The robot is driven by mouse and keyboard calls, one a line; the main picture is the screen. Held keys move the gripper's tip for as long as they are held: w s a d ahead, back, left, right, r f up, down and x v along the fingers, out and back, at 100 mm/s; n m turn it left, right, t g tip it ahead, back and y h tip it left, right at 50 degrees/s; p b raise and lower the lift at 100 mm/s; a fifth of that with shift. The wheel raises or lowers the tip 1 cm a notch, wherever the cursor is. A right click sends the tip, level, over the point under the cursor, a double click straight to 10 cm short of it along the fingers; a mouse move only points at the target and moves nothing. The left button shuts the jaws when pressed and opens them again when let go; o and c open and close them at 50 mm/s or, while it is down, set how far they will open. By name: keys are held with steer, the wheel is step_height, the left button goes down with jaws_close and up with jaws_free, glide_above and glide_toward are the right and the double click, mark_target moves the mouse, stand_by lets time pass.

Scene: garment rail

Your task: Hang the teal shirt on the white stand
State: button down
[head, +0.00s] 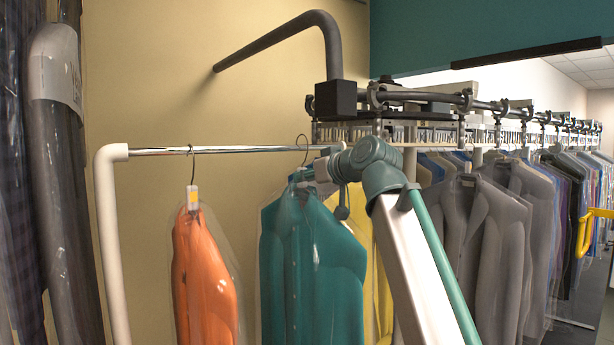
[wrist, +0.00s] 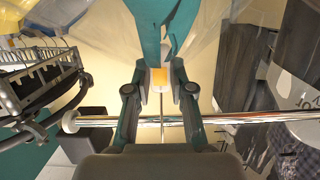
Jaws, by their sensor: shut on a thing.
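The teal shirt (head: 330,265) hangs in clear film below the chrome bar of the white stand (head: 108,210) in the head view. My gripper (wrist: 160,88) is shut on the tag at the neck of the teal shirt's hanger. In the wrist view, the teal shirt (wrist: 155,18) is at the top, and the thin hook runs from the tag across the bar (wrist: 245,118). In the head view, the hook's curved top shows above the bar line. I cannot tell if the hook bears on the bar. My arm partly hides the shirt's right shoulder.
An orange shirt (head: 203,270) hangs on the bar to the left, with a gap before the teal shirt. A yellow garment (head: 385,290) is behind on the right. Grey jackets (head: 490,245) crowd a dark conveyor rail at right. Long bagged garments (head: 60,170) stand at far left.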

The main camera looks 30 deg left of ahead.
steer(key=shift+f+b, duration=0.3)
steer(key=shift+f, duration=0.6)
steer(key=c, duration=0.9)
jaws_free()
steer(key=shift+c, duration=0.2)
steer(key=shift+d, duration=0.1)
steer(key=v, duration=1.2)
steer(key=shift+r, duration=0.1)
